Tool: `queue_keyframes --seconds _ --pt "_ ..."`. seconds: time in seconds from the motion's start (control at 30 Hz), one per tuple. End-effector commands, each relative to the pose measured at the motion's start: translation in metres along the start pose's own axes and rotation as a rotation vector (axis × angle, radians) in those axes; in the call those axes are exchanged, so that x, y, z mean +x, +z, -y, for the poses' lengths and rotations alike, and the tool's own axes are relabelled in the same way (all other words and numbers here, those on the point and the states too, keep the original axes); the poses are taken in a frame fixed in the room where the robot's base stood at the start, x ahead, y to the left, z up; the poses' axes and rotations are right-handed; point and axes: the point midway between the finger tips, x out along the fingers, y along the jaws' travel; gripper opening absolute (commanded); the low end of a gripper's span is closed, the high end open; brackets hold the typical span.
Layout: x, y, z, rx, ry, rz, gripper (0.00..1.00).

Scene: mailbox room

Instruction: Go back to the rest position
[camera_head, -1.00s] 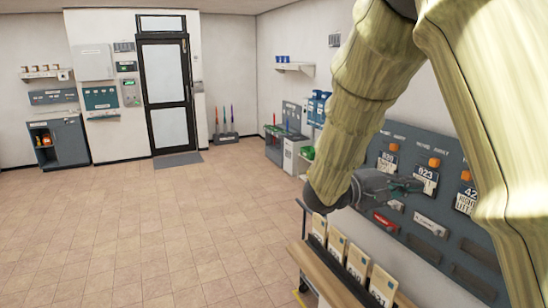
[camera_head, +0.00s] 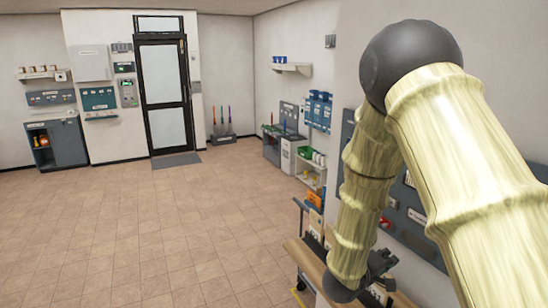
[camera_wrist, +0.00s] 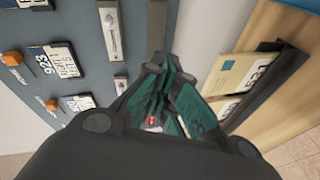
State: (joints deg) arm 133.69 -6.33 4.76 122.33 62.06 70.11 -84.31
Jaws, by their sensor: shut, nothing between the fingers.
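My gripper (camera_wrist: 168,98) is shut and empty in the wrist view, its green-lined fingers together. In the head view my gripper (camera_head: 382,262) shows small and dark at the lower right, partly behind my arm. It hangs above the bench with the envelopes. The grey mailbox panel (camera_wrist: 75,20) stands to its left in the wrist view, with number cards (camera_wrist: 62,60) and orange knobs (camera_wrist: 12,58). In the head view my arm covers much of the panel (camera_head: 413,225).
The bench (camera_head: 310,262) holds upright envelopes (camera_wrist: 232,72) in a dark rack, close to the right of my gripper in the wrist view. A shelf unit (camera_head: 312,172) stands beyond along the right wall. The tiled floor (camera_head: 150,230) is open to the left, up to the black-framed door (camera_head: 167,95).

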Motion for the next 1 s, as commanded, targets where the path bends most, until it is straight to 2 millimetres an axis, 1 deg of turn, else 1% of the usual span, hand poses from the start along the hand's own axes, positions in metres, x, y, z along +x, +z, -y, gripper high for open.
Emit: queue_keyframes --seconds 0.03,0.07,0.1,0.17,0.2,0.27,0.3,0.37,0.4,0.47,0.5,0.57,0.6,0.67,0.7,0.83,1.0 --pt "0.001 0.015 0.030 0.014 -0.061 -0.017 0.00" --pt "0.001 0.022 0.045 0.030 -0.097 -0.028 0.00" --pt "0.000 0.033 0.066 0.050 -0.146 -0.040 0.00" --pt "-0.004 0.049 0.096 0.079 -0.222 -0.049 0.00" --pt "-0.008 0.061 0.116 0.098 -0.273 -0.051 0.00" --pt "-0.015 0.079 0.144 0.127 -0.352 -0.047 0.00" --pt "-0.021 0.092 0.163 0.146 -0.405 -0.040 0.00" --pt "-0.031 0.112 0.189 0.173 -0.483 -0.023 0.00" --pt "-0.039 0.126 0.206 0.191 -0.534 -0.008 0.00" --pt "-0.052 0.148 0.229 0.216 -0.610 0.022 0.00" --pt "-0.061 0.163 0.244 0.234 -0.660 0.047 0.00" --pt "-0.077 0.187 0.264 0.257 -0.734 0.089 0.00" --pt "-0.089 0.202 0.277 0.271 -0.781 0.120 0.00" --pt "-0.107 0.226 0.294 0.293 -0.850 0.173 0.00" --pt "-0.119 0.242 0.304 0.304 -0.894 0.211 0.00" --pt "-0.158 0.289 0.328 0.338 -1.010 0.336 0.00" --pt "-0.199 0.335 0.344 0.363 -1.110 0.477 0.00"
